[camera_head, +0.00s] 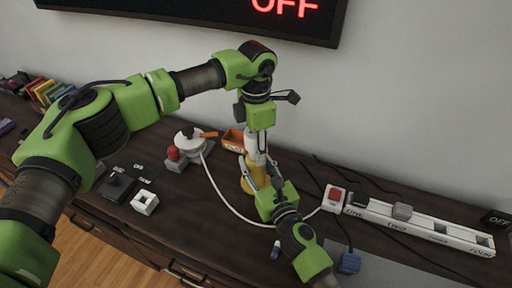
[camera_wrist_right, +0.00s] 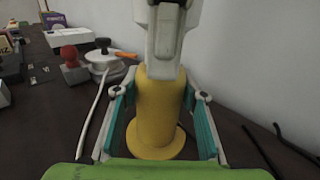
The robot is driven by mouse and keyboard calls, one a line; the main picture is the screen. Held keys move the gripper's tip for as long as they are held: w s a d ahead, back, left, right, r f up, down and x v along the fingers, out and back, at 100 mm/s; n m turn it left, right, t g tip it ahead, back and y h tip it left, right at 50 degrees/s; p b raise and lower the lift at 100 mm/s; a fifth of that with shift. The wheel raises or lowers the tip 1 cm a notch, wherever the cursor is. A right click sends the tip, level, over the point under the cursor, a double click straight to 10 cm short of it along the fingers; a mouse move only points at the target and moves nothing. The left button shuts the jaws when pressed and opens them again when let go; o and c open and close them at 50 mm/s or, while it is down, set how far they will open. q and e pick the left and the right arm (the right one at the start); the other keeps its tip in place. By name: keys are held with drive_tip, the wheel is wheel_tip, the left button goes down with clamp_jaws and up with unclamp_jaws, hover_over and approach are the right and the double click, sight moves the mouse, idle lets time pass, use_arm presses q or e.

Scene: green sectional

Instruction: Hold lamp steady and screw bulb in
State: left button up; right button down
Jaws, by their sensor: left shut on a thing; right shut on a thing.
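The yellow lamp base (camera_head: 246,183) stands upright on the dark tabletop, partly hidden by my arms in the head view. It also shows in the right wrist view (camera_wrist_right: 160,110), with a round yellow foot. My right gripper (camera_head: 262,182) is shut around the lamp base, one finger on each side. My left gripper (camera_head: 257,143) comes down from above, directly over the lamp, and is shut at its top. The bulb is not visible; it is hidden by the left gripper's fingers (camera_wrist_right: 165,45).
A white power strip (camera_head: 420,228) with a red switch lies at the right. A white cord (camera_head: 222,200) runs across the table.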

use_arm(q)
drive_tip(key=m, duration=0.3)
drive_tip(key=shift+m, duration=0.3)
drive_tip(key=m, duration=0.4)
drive_tip(key=shift+w+m, duration=0.1)
drive_tip(key=shift+m, duration=0.2)
drive_tip(key=o, duration=1.2)
drive_tip(key=shift+r, duration=0.1)
drive_tip(key=shift+r, duration=2.2)
